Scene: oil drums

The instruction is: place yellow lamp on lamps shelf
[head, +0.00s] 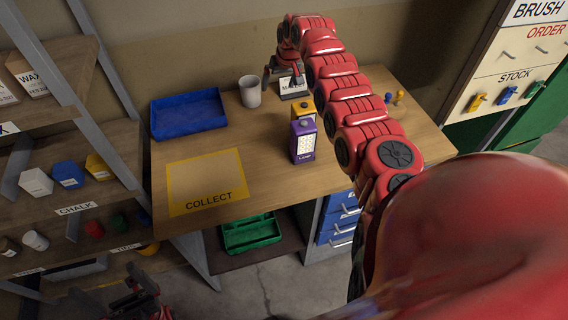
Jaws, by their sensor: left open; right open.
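The yellow lamp (299,107) stands on the wooden table, partly hidden behind the purple lamp (304,143), which has a white label on its front. My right arm reaches over the table from the lower right. Its gripper (283,80) is open near the table's back edge, beyond the yellow lamp and close to a small black stand with a white card (292,84). My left gripper (128,294) is low at the bottom left, open and empty, in front of the shelves. I see no shelf with a readable lamps label.
The table (265,185) bears a blue tray (188,113), a grey cup (250,91) and a yellow-bordered COLLECT mat (207,181). Shelves with CHALK (76,208) and other labels stand left. A green crate (249,232) sits below. A STOCK peg board (514,75) is at right.

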